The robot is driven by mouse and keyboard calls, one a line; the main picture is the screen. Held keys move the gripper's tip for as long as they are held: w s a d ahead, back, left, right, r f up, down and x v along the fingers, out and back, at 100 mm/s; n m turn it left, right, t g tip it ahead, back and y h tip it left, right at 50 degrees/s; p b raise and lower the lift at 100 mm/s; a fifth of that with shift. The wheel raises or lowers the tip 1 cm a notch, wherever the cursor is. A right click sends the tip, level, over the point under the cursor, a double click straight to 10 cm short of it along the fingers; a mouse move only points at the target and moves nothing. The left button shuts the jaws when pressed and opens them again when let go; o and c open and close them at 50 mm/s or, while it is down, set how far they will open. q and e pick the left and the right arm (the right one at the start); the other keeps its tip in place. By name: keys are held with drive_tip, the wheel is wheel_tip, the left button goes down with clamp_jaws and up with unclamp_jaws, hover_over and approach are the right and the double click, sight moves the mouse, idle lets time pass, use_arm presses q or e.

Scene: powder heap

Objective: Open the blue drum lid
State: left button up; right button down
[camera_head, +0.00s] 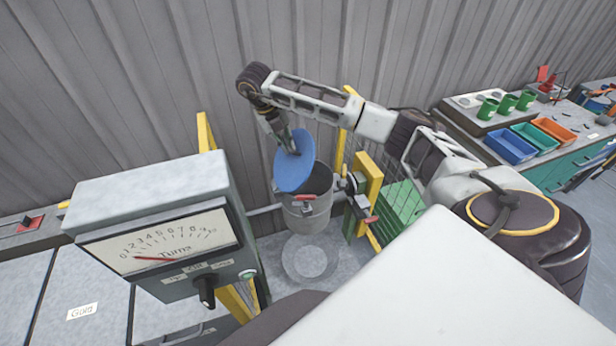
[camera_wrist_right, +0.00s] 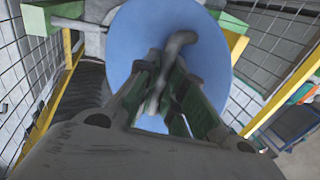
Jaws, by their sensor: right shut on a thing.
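The blue lid (camera_head: 291,172) is a round disc, tilted steeply above the left side of the grey drum (camera_head: 307,218). The drum stands upright with its dark mouth partly uncovered. My right gripper (camera_head: 291,149) reaches down from above and is shut on the lid's handle. In the right wrist view the blue lid (camera_wrist_right: 210,38) fills the middle, and the grey curved handle (camera_wrist_right: 172,62) lies between the fingers of the right gripper (camera_wrist_right: 165,90). The lid hides part of the drum's rim. My left gripper is not in view.
A gauge box (camera_head: 170,235) with a dial stands at the front left. Yellow posts (camera_head: 367,185) and a green slatted crate (camera_head: 401,208) are right of the drum. A bench with blue (camera_head: 510,146) and orange bins (camera_head: 554,131) and green cups stands far right. A corrugated wall is behind.

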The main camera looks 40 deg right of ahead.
drive_tip(key=shift+w+a+r+h, duration=0.2)
drive_tip(key=shift+a+h, duration=0.1)
drive_tip(key=shift+a, duration=0.4)
drive_tip(key=shift+w+a+r+h, duration=0.15)
drive_tip(key=shift+a+h, duration=0.15)
drive_tip(key=shift+a, duration=0.55)
drive_tip(key=shift+w+a+g+h, duration=0.25)
drive_tip(key=shift+a+h, duration=0.1)
drive_tip(key=shift+a, duration=0.35)
drive_tip(key=shift+w+a+g+h, duration=0.2)
drive_tip(key=shift+a+h, duration=0.15)
drive_tip(key=shift+a, duration=0.35)
drive_tip(key=shift+w+a+f+h, duration=0.15)
drive_tip(key=shift+a+h, duration=0.1)
drive_tip(key=shift+a, duration=0.25)
drive_tip(key=shift+w+a+r+h, duration=0.15)
drive_tip(key=shift+a+h, duration=0.15)
drive_tip(key=shift+a, duration=0.15)
drive_tip(key=shift+w+a+f+h, duration=0.15)
drive_tip(key=shift+a+h, duration=0.1)
drive_tip(key=shift+a, duration=0.25)
